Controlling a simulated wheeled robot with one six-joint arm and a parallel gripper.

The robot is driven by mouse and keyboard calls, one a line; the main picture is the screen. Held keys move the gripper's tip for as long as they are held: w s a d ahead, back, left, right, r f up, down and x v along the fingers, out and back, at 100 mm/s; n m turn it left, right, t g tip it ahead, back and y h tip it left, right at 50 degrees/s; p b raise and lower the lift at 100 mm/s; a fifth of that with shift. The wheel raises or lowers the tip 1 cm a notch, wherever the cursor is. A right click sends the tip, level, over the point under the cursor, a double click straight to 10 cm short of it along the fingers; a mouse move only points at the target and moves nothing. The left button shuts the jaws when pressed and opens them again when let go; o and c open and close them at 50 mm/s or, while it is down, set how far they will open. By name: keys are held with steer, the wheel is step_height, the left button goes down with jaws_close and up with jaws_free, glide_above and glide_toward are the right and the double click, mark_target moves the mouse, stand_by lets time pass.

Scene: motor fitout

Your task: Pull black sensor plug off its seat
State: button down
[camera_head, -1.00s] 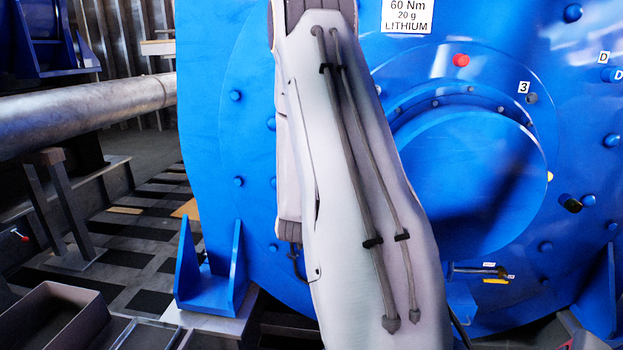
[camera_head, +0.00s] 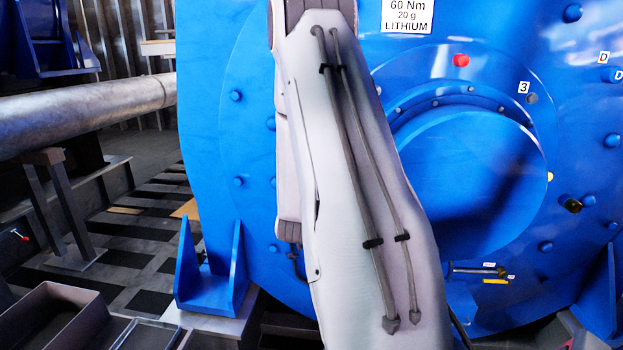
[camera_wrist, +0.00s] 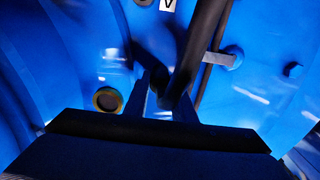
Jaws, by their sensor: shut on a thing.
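My gripper (camera_wrist: 167,101) shows at the bottom middle of the wrist view. Its two fingers are closed on a dark piece between them, which I take to be the black sensor plug (camera_wrist: 166,88). A long black rod or cable (camera_wrist: 203,40) runs from there up to the right. The picture is dark, so I cannot tell whether the plug still touches its seat. In the head view my arm hides the gripper and what it holds.
The big blue motor housing (camera_head: 230,140) fills most of the head view, with bolts and a red cap (camera_head: 461,60). A brass-ringed port (camera_wrist: 107,99) lies left of my fingers. A grey pipe (camera_head: 85,115) and an open grey bin (camera_head: 50,320) are at left.

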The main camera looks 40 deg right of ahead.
steer(key=shift+p+v, duration=0.35)
steer(key=shift+v, duration=2.65)
steer(key=p+v, duration=1.1)
steer(key=v, duration=1.1)
steer(key=shift+s+r, duration=0.1)
